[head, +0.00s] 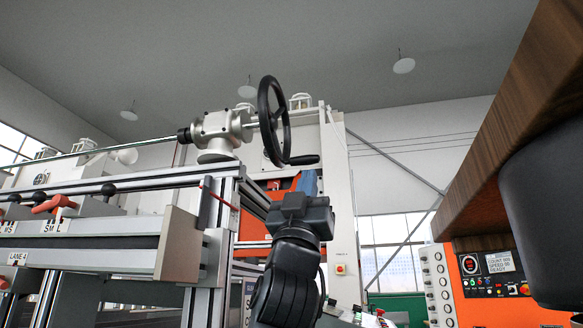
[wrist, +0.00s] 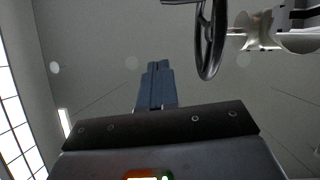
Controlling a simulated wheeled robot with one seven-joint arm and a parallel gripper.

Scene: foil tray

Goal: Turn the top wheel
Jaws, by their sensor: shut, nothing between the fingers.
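The top wheel (head: 265,121) is a black spoked handwheel on a silver gearbox (head: 216,131) at the top of the machine frame. A dark crank handle (head: 303,160) sticks out to the right from its lower rim. My gripper (head: 308,174) points upward just below that handle; in the head view I cannot tell whether they touch. In the wrist view the gripper (wrist: 157,66) is shut and empty, with its blue-grey fingers together. There the wheel (wrist: 211,40) is to the right of the fingertips, with a visible gap, and its upper part is cut off.
A silver rail with a metal end plate (head: 178,244) lies left of my arm. A wooden beam (head: 515,125) and an orange control panel (head: 487,275) are at the right. The space above the wheel is free.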

